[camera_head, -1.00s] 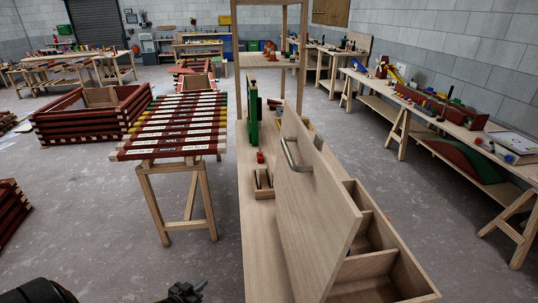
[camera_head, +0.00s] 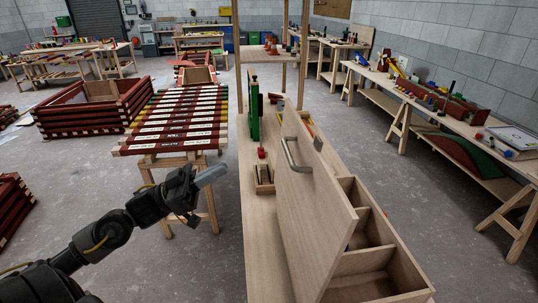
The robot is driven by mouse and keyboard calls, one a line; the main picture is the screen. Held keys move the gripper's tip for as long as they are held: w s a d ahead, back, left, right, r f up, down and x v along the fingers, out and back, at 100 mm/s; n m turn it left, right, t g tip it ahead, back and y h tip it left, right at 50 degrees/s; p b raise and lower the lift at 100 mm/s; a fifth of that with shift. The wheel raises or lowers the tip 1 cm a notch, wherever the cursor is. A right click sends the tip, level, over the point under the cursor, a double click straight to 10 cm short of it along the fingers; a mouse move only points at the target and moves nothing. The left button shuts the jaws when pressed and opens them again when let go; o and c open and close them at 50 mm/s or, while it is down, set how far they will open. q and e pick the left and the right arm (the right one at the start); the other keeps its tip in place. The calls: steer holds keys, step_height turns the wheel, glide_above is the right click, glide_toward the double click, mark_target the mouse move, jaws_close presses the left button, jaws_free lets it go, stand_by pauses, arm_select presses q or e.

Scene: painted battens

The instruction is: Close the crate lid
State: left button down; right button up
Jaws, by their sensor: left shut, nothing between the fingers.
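The wooden crate (camera_head: 412,275) stands on the bench at the lower right, with several compartments showing. Its flat wooden lid (camera_head: 318,225) stands open, tilted up steeply along the crate's left side. A grey metal handle (camera_head: 292,156) is on the lid's left face, near its top edge. My left gripper (camera_head: 212,176) is shut and empty, to the left of the lid and handle and apart from both. It is in front of the striped rack, near the bench's left edge. The lid hides part of the crate's inside. My right gripper is not in view.
A small wooden holder (camera_head: 263,178) and a green object (camera_head: 254,110) stand on the bench left of the lid. A rack of painted battens (camera_head: 178,122) on a trestle stands behind my left gripper. Wooden posts (camera_head: 284,55) rise at the bench's far end.

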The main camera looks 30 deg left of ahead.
arm_select(q)
steer(key=d+f+p+x, duration=0.1)
steer(key=p+x, duration=0.4)
steer(key=x, duration=0.7)
steer(key=shift+w+f, duration=0.35)
steer(key=shift+f, duration=0.4)
